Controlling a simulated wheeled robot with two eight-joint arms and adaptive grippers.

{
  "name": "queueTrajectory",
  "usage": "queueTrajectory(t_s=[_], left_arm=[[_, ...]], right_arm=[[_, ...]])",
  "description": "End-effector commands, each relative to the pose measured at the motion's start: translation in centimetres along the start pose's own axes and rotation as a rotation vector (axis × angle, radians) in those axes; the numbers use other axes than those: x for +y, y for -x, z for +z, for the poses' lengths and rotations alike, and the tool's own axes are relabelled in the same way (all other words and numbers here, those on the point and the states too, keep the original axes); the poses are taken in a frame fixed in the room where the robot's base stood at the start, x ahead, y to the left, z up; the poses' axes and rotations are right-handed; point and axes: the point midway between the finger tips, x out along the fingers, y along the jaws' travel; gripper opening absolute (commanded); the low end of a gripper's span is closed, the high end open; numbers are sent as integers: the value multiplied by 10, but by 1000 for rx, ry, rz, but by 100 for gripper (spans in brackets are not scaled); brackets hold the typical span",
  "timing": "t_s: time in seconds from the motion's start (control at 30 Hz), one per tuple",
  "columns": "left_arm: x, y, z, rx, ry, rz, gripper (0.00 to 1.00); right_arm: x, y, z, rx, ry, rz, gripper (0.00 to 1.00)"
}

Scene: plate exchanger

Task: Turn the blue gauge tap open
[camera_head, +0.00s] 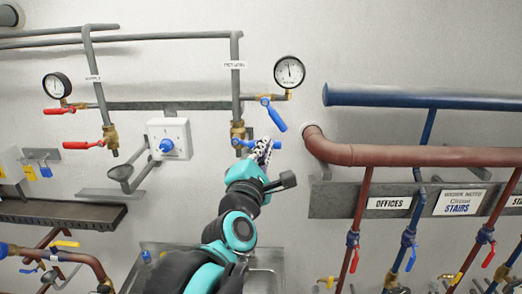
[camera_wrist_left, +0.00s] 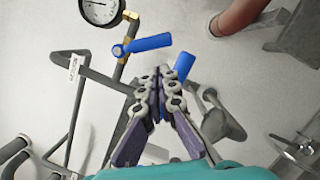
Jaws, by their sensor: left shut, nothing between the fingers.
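The blue gauge tap (camera_head: 274,115) sits below the right-hand round gauge (camera_head: 289,72), its lever slanting down to the right. In the left wrist view the blue gauge tap (camera_wrist_left: 149,43) lies nearly level beside the brass fitting under the gauge (camera_wrist_left: 99,10). My left gripper (camera_head: 263,147) is shut and empty, a little below the tap and apart from it. Its closed fingertips (camera_wrist_left: 165,76) are at the blue lever of the return valve (camera_wrist_left: 184,67) and partly hide it; I cannot tell if they touch. My right gripper is not in view.
The return pipe (camera_head: 236,90) runs down left of the tap. A white box with a blue knob (camera_head: 168,139) is further left. Red-handled valves (camera_head: 75,145) are at the far left. A thick brown pipe (camera_head: 400,155) starts at the right. The wall around the gauge is clear.

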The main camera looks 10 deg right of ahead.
Motion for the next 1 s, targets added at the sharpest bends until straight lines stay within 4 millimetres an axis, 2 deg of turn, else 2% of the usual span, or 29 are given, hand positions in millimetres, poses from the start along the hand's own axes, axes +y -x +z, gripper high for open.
queueTrajectory(t_s=[0.1, 0.33, 0.5, 1.0], left_arm=[[2, -24, 1, 1, -1, 0, 0], [1, -52, 0, 1, 0, 0, 0], [0, -57, 0, 1, 1, -1, 0], [-2, -58, 2, 0, 28, 5, 0]], right_arm=[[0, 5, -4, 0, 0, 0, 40], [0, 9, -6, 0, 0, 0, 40], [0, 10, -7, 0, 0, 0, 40], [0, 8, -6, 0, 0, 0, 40]])
